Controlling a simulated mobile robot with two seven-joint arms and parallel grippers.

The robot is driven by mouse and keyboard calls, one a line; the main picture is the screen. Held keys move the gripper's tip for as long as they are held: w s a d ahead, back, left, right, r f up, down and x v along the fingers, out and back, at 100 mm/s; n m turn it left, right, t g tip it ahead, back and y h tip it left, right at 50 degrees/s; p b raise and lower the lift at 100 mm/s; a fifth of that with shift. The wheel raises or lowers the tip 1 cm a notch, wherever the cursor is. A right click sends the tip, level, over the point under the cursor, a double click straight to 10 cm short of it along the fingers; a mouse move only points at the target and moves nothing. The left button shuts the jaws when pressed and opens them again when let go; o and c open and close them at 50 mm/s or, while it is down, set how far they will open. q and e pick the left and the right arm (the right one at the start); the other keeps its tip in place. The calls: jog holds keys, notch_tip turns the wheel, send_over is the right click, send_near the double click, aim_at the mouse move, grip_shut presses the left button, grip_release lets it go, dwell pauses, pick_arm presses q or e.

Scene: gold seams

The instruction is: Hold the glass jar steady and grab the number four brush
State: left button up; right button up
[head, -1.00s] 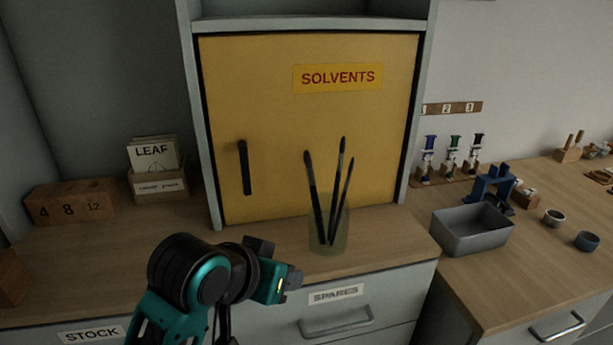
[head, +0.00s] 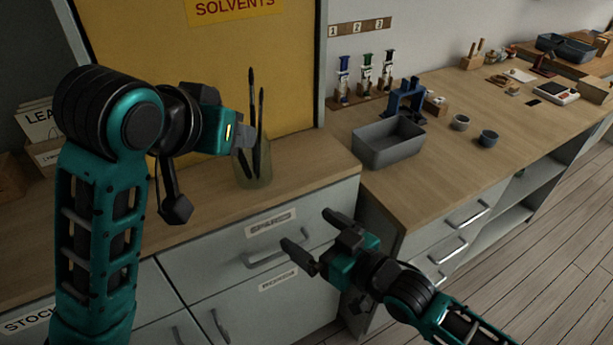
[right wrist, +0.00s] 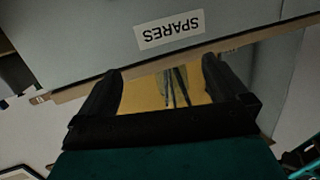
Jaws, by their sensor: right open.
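The glass jar (head: 256,172), greenish and see-through, stands on the wooden counter in front of the yellow cabinet. Dark brushes (head: 252,92) stand upright in it; two show in the head view, and no number is readable on them. My left gripper (head: 243,140) is at the brushes just above the jar's rim and hides part of them; its fingers are too covered to judge. My right gripper (head: 308,231) is open and empty, in front of the drawers, lower and right of the jar. The right wrist view shows the brushes (right wrist: 176,88) upside down between the open fingers.
The yellow cabinet door (head: 180,50) rises close behind the jar. The drawer handle (head: 280,252) sticks out near my right gripper.

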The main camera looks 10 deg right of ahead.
aim_at(251, 154)
jog(key=w+r+n+y, duration=0.3)
jog(key=w+r+y, duration=0.15)
jog(key=r, duration=0.45)
jog(key=shift+g+h, duration=0.25)
jog(key=shift+g, duration=0.15)
jog(key=x, duration=1.3)
jog(key=shift+a+f, duration=0.1)
jog(key=shift+a, duration=0.05)
jog(key=shift+c, duration=0.4)
jog(key=c, duration=1)
pick_arm(q)
jog(key=shift+c, duration=0.3)
